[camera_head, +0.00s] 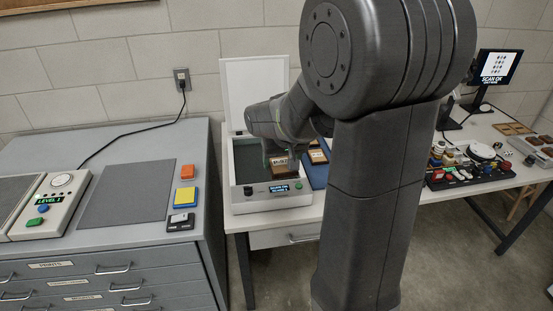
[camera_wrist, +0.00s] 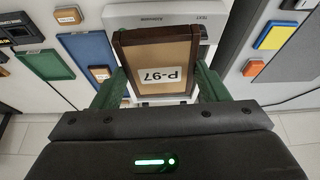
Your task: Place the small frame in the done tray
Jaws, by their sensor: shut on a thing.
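The small frame (camera_wrist: 158,50), brown with a dark rim and a white label that seems to read P-97, is between my gripper's green fingers (camera_wrist: 157,85) in the wrist view. My gripper is shut on it. In the head view the frame (camera_head: 280,163) is at the open scanner box (camera_head: 235,200), below my wrist; I cannot tell whether it touches the box. A blue tray (camera_head: 316,180) with a framed piece stands right of the box, partly behind my arm. The wrist view shows a blue tray (camera_wrist: 88,42) and a green-surfaced tray (camera_wrist: 48,64). No done label is readable.
The box's white lid (camera_head: 252,88) stands raised behind it, and its display (camera_head: 279,189) appears to show a scan-OK message. A grey drawer cabinet (camera_head: 130,250) is at left, with orange, yellow and dark blocks on top. A crowded black tray (camera_head: 470,172) is at right.

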